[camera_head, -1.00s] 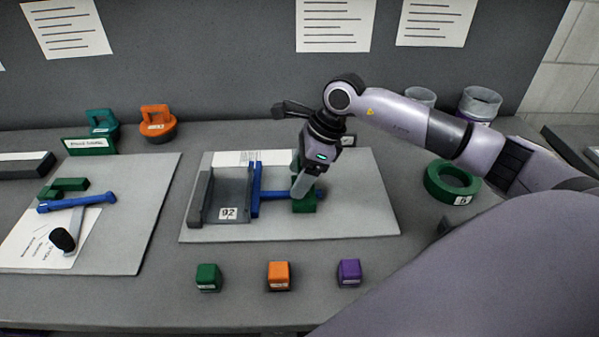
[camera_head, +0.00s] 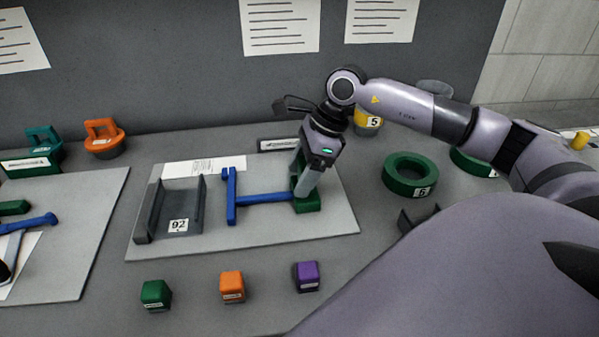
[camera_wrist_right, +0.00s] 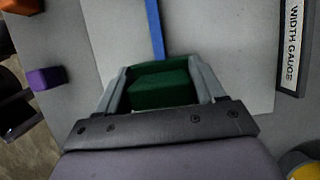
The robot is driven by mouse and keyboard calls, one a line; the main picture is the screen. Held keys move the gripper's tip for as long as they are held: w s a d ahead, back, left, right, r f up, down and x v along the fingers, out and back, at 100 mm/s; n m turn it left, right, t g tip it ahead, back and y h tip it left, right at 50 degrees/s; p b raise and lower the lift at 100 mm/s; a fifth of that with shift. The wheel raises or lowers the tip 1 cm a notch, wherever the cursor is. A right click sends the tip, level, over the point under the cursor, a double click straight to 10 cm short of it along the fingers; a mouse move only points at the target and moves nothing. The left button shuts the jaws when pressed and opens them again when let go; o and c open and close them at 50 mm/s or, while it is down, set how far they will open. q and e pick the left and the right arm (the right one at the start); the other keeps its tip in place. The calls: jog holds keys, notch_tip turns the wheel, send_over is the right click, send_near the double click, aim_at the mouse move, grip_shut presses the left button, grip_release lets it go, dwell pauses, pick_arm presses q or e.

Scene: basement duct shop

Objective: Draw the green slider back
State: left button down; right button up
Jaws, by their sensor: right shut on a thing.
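The green slider is a green block (camera_head: 307,204) on the right end of a blue T-shaped bar (camera_head: 262,198), lying on a light grey board (camera_head: 262,228). My right gripper (camera_head: 304,184) reaches down from above and is shut on the green block. In the right wrist view, the block (camera_wrist_right: 162,88) sits between both fingers, with the blue bar running away from it. A dark grey channel (camera_head: 181,206) labelled 92 is left of the blue crosspiece, with a gap between them.
Green (camera_head: 156,294), orange (camera_head: 232,286) and purple (camera_head: 306,276) blocks stand along the front. A green ring (camera_head: 410,176) is right of the board. A second board with tools (camera_head: 62,262) is at left. A width gauge sign (camera_head: 279,144) stands behind.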

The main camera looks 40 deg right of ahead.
jog(key=shift+s+d, duration=0.1)
jog(key=shift+d, duration=0.15)
jog(key=o, duration=1.4)
jog(key=shift+s, duration=0.1)
jog(key=shift+b+v, duration=0.3)
jog(key=shift+v, duration=3.35)
